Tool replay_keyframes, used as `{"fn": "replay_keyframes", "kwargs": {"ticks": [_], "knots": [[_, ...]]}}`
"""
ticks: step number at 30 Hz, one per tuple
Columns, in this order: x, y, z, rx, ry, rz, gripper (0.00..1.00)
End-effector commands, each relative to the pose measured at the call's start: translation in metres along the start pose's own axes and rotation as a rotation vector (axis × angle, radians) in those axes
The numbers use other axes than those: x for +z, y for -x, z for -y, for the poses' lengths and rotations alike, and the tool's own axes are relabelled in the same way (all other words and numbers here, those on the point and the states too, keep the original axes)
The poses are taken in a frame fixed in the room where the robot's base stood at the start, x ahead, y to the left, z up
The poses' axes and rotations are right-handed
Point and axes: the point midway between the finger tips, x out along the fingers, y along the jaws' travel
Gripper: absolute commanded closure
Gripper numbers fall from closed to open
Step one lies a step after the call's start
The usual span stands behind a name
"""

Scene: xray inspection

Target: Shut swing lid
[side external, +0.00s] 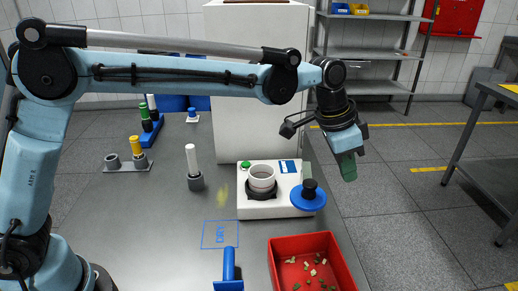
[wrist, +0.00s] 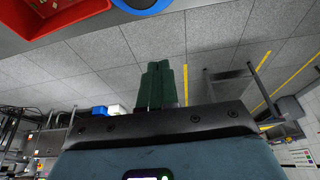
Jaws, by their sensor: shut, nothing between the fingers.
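The swing lid (side external: 308,199) is a round blue disc with a black knob. It sits at the right side of the white inspection unit (side external: 285,211), swung out beside the open white cup (side external: 262,177) with its dark collar. My gripper (side external: 347,168) hangs to the right of the lid and higher in the side view, its green fingers pointing down, shut and empty. It appears apart from the lid. In the wrist view the shut fingers (wrist: 160,85) point up over the floor, and part of the blue lid (wrist: 143,5) shows at the top edge.
A red tray (side external: 344,277) with small bits lies in front of the unit. A blue upright piece (side external: 229,270), a grey holder with a white vial (side external: 194,170) and a white cabinet (side external: 257,90) stand around it. The table's right edge runs just beyond the lid.

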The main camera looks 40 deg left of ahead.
Motion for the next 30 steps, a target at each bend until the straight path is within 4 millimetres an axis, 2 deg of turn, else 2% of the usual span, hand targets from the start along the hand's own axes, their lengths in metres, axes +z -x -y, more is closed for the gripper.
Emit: {"fn": "replay_keyframes", "kwargs": {"ticks": [3,8,18,30], "knots": [[0.0,-0.02,0.0,0.0,0.0,0.0,1.0],[0.001,-0.042,0.0,0.0,0.0,0.0,1.0],[0.034,-0.032,0.0,-0.001,0.001,0.0,1.0],[0.04,-0.03,0.0,-0.001,0.001,0.0,1.0]]}}
